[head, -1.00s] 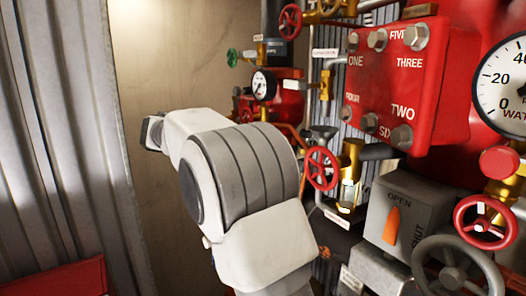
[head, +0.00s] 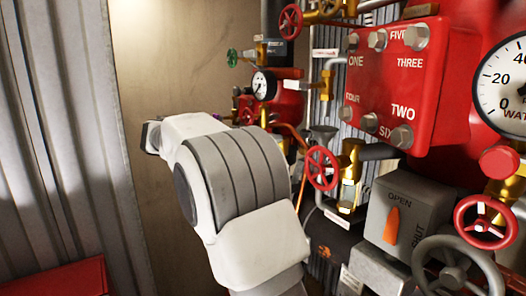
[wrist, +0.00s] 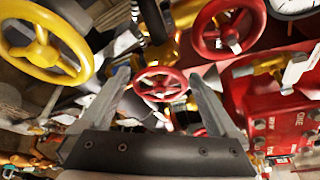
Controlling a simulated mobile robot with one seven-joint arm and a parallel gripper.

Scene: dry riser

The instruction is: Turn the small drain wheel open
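In the wrist view, a small red handwheel (wrist: 161,84) with spokes sits between the two fingers of my gripper (wrist: 160,92). The fingers are spread wide with gaps to the wheel's rim on both sides, and the wheel appears beyond or level with the tips; the exact depth is unclear. My gripper is open and holds nothing. In the head view my pale arm hides the gripper. A red handwheel (head: 322,168) on a brass valve shows right of the arm there; I cannot tell whether it is the same wheel. No label marks the drain wheel.
In the wrist view, a yellow handwheel (wrist: 42,42) is at upper left and a larger red handwheel (wrist: 229,28) at upper right. The head view shows a red bolted box (head: 400,85), a grey OPEN/SHUT box (head: 408,215) and a grey handwheel (head: 456,268) at right.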

